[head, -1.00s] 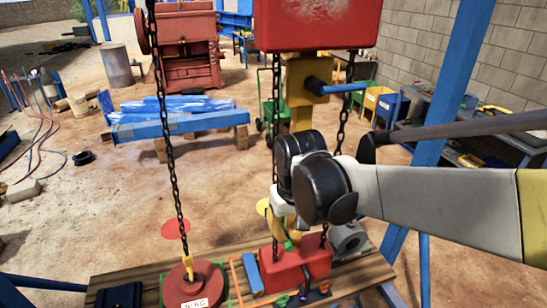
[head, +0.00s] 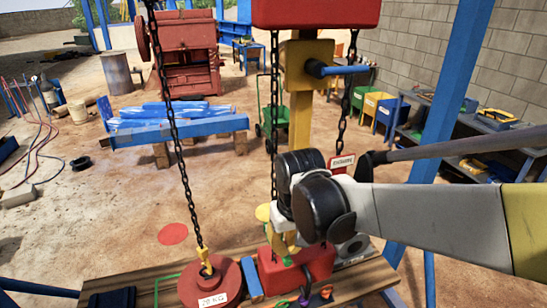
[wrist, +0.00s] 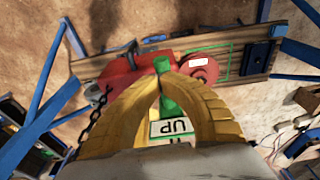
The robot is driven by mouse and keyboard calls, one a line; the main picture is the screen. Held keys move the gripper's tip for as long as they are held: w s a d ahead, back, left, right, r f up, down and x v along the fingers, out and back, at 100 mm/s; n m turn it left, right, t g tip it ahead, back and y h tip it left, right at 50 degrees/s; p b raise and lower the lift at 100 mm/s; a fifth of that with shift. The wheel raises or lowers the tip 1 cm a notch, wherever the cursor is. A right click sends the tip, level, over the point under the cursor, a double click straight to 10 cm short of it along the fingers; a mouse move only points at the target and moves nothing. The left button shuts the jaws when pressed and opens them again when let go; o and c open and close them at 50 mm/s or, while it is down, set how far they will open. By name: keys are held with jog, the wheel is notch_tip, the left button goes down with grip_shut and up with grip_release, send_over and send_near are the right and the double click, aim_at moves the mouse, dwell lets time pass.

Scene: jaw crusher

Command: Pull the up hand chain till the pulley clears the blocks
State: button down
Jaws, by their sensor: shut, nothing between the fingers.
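My gripper (wrist: 160,88) has yellow fingers with the tips together; it is shut and empty. A green piece (wrist: 166,95) shows at and behind the fingertips, and a white tag reading "UP" (wrist: 172,127) shows through the gap between the fingers. I cannot tell whether the fingers touch them. In the head view, a red pulley block (head: 318,264) hangs low over the wooden bench under the red hoist body (head: 315,12), with dark chains (head: 274,130) between. My wrist partly hides the chains and yellow fingers. Blocks under the pulley cannot be made out.
A red 20 KG weight (head: 210,285) on another chain (head: 176,140) is at the wooden bench (head: 145,285).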

jog(key=shift+f+b, duration=1.5)
jog(key=shift+f, duration=0.55)
jog(key=shift+s+d+r+p, duration=0.1)
jog(key=shift+s+r+p, duration=0.1)
jog(key=shift+s+p, duration=0.1)
jog(key=shift+s+d+r+p, duration=0.1)
jog(key=shift+s+d+p, duration=0.1)
jog(key=shift+s, duration=0.5)
jog(key=shift+s+d+r+p, duration=0.1)
jog(key=shift+s+d+p, duration=0.1)
jog(key=shift+s, duration=0.55)
jog(key=shift+s+d+p, duration=0.1)
jog(key=shift+s+d, duration=0.1)
jog(key=shift+s, duration=0.5)
jog(key=s+d+r+p, duration=0.1)
jog(key=s+r+p, duration=0.2)
jog(key=r+p, duration=0.2)
jog(key=shift+s, duration=0.35)
jog(key=shift+f, duration=0.1)
